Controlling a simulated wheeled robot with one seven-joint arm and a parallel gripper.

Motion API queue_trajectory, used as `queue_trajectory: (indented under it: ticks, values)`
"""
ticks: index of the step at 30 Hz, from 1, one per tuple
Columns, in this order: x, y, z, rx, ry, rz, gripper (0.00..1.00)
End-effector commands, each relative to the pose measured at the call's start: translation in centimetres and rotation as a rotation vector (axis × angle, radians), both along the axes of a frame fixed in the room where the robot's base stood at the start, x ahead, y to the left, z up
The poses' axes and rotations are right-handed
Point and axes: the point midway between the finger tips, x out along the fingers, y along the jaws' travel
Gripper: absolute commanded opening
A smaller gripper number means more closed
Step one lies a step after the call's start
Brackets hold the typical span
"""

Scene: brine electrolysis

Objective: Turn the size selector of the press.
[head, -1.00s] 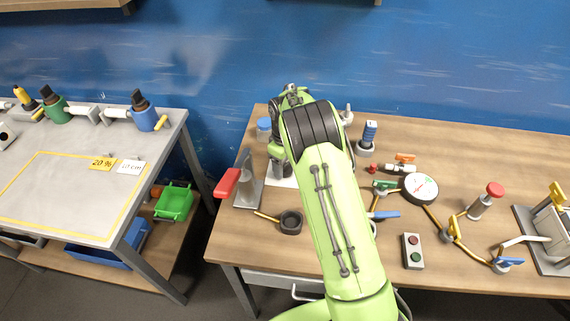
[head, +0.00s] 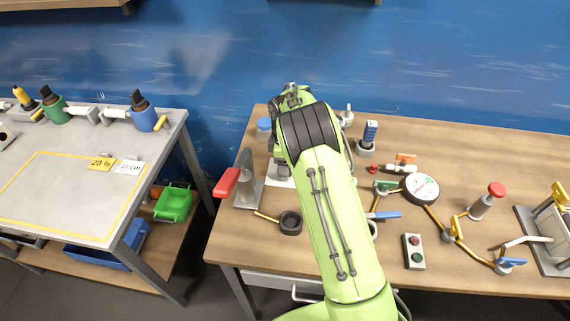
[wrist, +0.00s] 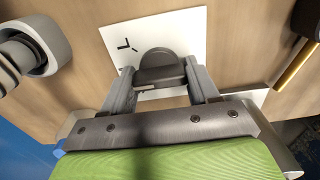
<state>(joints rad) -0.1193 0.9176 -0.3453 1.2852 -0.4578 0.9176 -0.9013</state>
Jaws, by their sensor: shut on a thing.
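The size selector (wrist: 160,64) is a dark grey rounded knob on a white plate (wrist: 185,30) with black marks, in the wrist view. My gripper (wrist: 160,82) is shut on the knob, with one finger on each side of it. In the head view my green arm hides the knob and my gripper; only a white corner of the plate (head: 281,183) shows there. The press with its red-handled lever (head: 227,182) stands just left of my arm on the wooden table.
A black ring on a yellow handle (head: 290,222) lies left of my arm. Right of it are a gauge (head: 421,188), a button box (head: 414,252), a blue-topped bottle (head: 369,137) and yellow pipes with valves. A grey table (head: 60,200) stands at the left.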

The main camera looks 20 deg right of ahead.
Motion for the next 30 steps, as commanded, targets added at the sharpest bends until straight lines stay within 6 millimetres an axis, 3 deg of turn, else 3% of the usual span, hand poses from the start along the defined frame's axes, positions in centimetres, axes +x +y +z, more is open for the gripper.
queue_trajectory:
  ticks: [9,10,14,23,26,30]
  values:
    - [0.1,0.0,0.1,0.000,-0.003,0.001,0.29]
    - [0.1,0.0,0.1,0.000,-0.003,0.001,0.64]
    - [0.1,0.0,0.1,0.000,-0.002,0.000,0.84]
    - [0.0,0.0,0.3,0.000,-0.002,0.000,0.85]
    - [0.1,0.0,1.6,0.001,-0.005,0.000,0.85]
    - [0.1,0.0,5.5,0.001,-0.007,0.001,0.85]
